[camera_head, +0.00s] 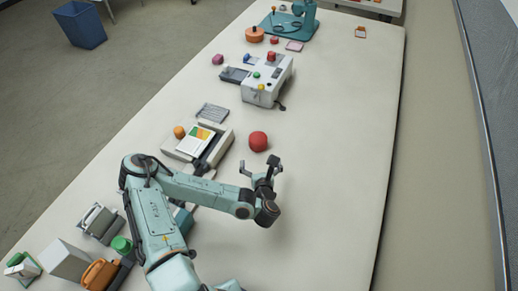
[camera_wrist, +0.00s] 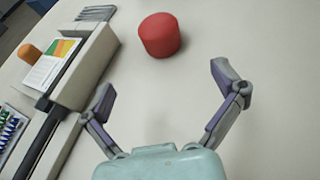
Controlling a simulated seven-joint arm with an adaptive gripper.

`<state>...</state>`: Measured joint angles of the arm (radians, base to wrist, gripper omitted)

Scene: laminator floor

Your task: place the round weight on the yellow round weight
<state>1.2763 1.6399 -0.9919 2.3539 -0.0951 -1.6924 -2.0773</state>
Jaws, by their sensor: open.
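A red round weight (camera_head: 258,141) stands on the table, right of a paper trimmer; it also shows at the top middle of the wrist view (camera_wrist: 160,35). A yellow-orange round weight (camera_head: 179,132) sits at the trimmer's far left corner, and shows at the left of the wrist view (camera_wrist: 29,53). My gripper (camera_head: 260,166) is open and empty, on the near side of the red weight and apart from it. In the wrist view the red weight lies beyond the two spread fingertips (camera_wrist: 164,80), roughly midway between them.
The paper trimmer (camera_head: 225,147) holds a colour-printed sheet (camera_head: 196,139). A white machine (camera_head: 267,82) stands farther back, and a teal press (camera_head: 290,22) at the far end. Boxes and an orange container (camera_head: 100,274) stand near left.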

